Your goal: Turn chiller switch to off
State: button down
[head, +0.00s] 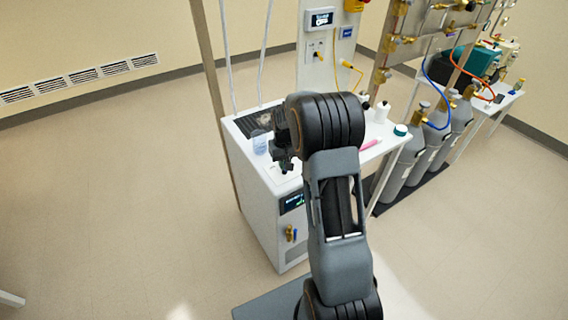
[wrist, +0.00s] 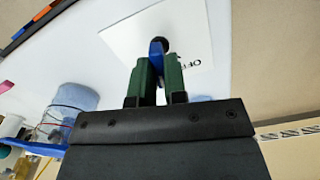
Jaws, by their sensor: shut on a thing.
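In the wrist view, the chiller switch is a blue lever (wrist: 156,52) with a dark round part at its far end. It stands at a white label plate (wrist: 125,42) with lettering that reads "OFF", partly hidden, on its right. My gripper (wrist: 158,68) has green fingers closed on both sides of the blue lever. In the head view, my gripper (head: 284,160) is over the top of the white chiller cabinet (head: 262,205), near its front left. My arm and gripper hide the switch in that view.
White bottles and a pink item (head: 370,144) lie to the right. Grey gas cylinders (head: 405,160) stand further right.

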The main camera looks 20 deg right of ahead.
jog(key=shift+n, duration=1.1)
jog(key=c, duration=1.2)
grip_release()
jog(key=shift+o, duration=0.2)
notch_tip(320, 180, up, 14)
jog(key=b, duration=0.1)
jog(key=shift+f, duration=0.1)
jog(key=s+a+t, duration=0.2)
jog(key=s+a, duration=0.3)
jog(key=s, duration=0.6)
jog(key=s+a+t, duration=0.1)
jog(key=s+a, duration=0.5)
jog(key=s, duration=0.5)
jog(key=shift+m+t, duration=0.4)
